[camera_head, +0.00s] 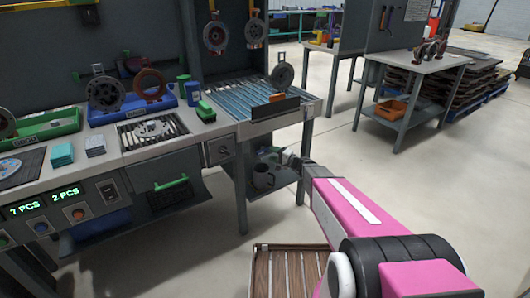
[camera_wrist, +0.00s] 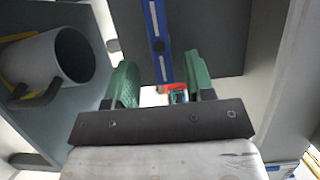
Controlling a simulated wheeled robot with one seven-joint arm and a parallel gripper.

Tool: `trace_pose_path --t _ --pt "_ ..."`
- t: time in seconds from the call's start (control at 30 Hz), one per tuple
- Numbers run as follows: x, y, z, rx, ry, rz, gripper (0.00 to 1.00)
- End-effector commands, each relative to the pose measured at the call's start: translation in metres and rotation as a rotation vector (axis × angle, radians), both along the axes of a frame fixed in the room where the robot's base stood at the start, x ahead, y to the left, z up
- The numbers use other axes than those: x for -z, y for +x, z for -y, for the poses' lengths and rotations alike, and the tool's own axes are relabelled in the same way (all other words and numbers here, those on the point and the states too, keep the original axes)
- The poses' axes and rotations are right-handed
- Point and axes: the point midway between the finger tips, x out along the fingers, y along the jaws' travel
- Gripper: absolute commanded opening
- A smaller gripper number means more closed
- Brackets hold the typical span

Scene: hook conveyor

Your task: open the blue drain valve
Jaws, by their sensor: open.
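In the wrist view, a long blue bar (camera_wrist: 157,25) with pale slots and a dark round spot runs down from the top edge. It looks like the blue drain valve's handle, but I cannot be sure. My gripper (camera_wrist: 162,62) is open, with one green finger on each side of the bar's lower end. I cannot tell whether either finger touches it. A small red and teal thing shows beyond, between the fingers. In the head view my gripper (camera_head: 288,157) is under the conveyor's right end; the valve cannot be made out there.
A grey bucket (camera_head: 264,178) stands on the lower shelf; it is at the left in the wrist view (camera_wrist: 52,62). The bench (camera_head: 218,128) with the blue-slatted conveyor (camera_head: 235,97) is above. A brown slatted pallet (camera_head: 285,270) lies on the floor. Open floor is to the right.

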Motion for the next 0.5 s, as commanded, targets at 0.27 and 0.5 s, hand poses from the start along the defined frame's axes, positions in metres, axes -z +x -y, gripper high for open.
trace_pose_path --t 0.27,0.5 --pt "0.001 0.024 -0.036 -0.003 -0.001 -0.001 0.49" --pt "0.001 0.030 -0.045 0.000 -0.001 -0.001 0.49"
